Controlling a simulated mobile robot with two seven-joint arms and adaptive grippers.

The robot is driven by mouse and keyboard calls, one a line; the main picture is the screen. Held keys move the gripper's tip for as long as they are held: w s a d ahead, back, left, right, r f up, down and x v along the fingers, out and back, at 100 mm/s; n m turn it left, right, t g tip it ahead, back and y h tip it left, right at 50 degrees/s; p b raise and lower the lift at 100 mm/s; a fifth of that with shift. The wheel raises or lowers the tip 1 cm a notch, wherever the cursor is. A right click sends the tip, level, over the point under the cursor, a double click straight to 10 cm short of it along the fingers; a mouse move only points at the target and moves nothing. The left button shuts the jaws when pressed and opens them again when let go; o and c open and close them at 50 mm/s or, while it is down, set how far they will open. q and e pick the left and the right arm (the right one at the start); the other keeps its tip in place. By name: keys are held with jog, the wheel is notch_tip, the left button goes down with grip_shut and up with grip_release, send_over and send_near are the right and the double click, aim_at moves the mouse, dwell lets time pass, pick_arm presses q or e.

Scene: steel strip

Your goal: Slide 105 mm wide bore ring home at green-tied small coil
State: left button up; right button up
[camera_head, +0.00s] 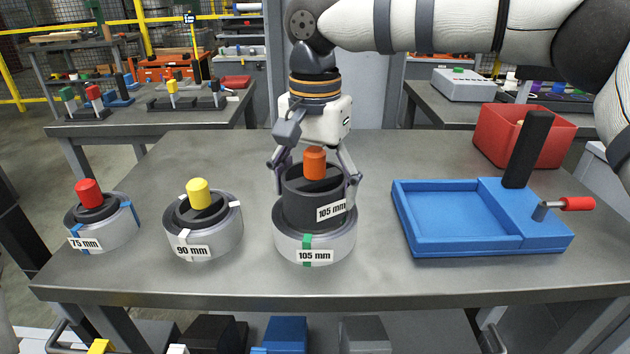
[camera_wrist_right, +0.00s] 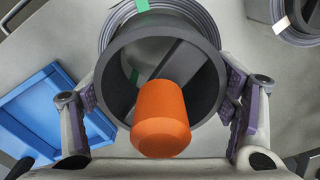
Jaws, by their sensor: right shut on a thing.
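The dark 105 mm bore ring (camera_head: 301,212) has a crossbar and an orange knob (camera_head: 315,163). My right gripper (camera_head: 314,183) is shut on the ring, a finger on each side of its wall. The ring stands high over the grey green-tied coil (camera_head: 286,247), which has a green tie and a 105 mm label. Whether its lower edge is in the coil's bore or on top is hidden. In the right wrist view the ring (camera_wrist_right: 207,90) is between my fingers, and the coil (camera_wrist_right: 105,30) shows behind its far edge. My left gripper is not in view.
A yellow-knobbed 90 mm coil (camera_head: 228,237) and a red-knobbed 75 mm coil (camera_head: 122,235) stand to the left. A blue tray (camera_head: 440,245) with a red-handled lever (camera_head: 577,204) lies to the right, with a red bin (camera_head: 548,150) behind. The bench behind the coils is clear.

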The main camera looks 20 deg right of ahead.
aim_at(316, 150)
jog(key=shift+f, duration=1.4)
jog(key=o, duration=1.2)
jog(key=shift+o, duration=0.2)
jog(key=shift+r, duration=0.1)
notch_tip(316, 150, up, 12)
jog(key=shift+f, duration=0.1)
